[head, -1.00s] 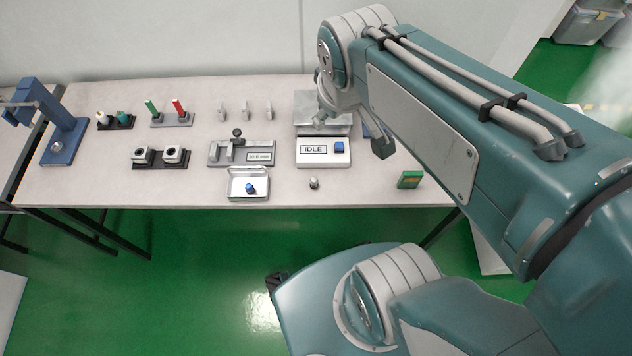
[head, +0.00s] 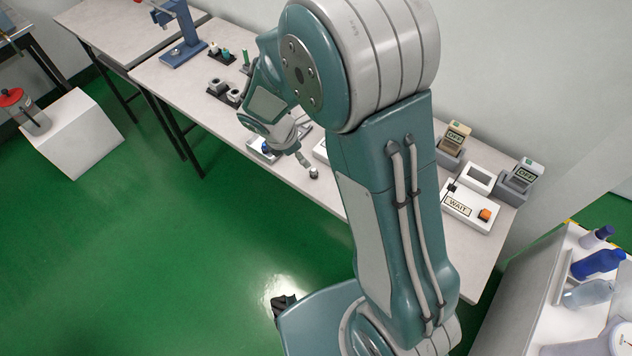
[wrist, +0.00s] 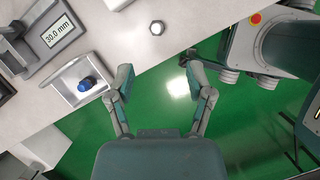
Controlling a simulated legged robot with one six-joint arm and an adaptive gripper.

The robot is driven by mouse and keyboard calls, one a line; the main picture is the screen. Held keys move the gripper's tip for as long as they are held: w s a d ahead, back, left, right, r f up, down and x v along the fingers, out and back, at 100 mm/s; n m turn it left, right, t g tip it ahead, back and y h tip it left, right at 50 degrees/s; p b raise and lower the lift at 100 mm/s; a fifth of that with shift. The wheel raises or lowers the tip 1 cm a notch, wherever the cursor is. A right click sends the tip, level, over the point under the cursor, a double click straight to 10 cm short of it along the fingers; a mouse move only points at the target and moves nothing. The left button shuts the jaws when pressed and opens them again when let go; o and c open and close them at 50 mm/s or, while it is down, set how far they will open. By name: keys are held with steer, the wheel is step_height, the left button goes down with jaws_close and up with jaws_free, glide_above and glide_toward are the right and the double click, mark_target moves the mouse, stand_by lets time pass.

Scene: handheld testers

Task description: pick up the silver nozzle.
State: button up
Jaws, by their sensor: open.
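The silver nozzle (head: 313,172) is a small, light metal piece standing near the front edge of the table. In the wrist view the nozzle (wrist: 156,27) is at top centre, ahead of the fingertips and roughly midway between them. My gripper (wrist: 160,80) is open and empty there, its two fingers spread apart over the green floor at the table's edge. In the head view my gripper (head: 303,160) hangs just left of the nozzle, partly hidden by my arm, and I cannot tell its height above the table.
A small silver tray (wrist: 67,82) holding a blue-topped piece (wrist: 86,84) lies close to the left finger. A gauge reading 30.0 mm (wrist: 62,30) stands behind it. A WAIT box (head: 470,206) is at the right of the table. The surface around the nozzle is clear.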

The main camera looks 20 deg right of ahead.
mark_target(313, 169)
steer(key=shift+n, duration=0.3)
step_height(313, 169, down, 5)
steer(key=shift+w+a+f, duration=0.1)
steer(key=shift+w+a, duration=0.05)
steer(key=d+f, duration=0.2)
steer(key=w+d+f, duration=0.1)
steer(key=d+f, duration=0.1)
steer(key=shift+w+f, duration=0.1)
steer(key=shift+f, duration=0.35)
steer(key=shift+a+f, duration=0.2)
steer(key=shift+a, duration=0.05)
steer(key=shift+d, duration=0.2)
jaws_close()
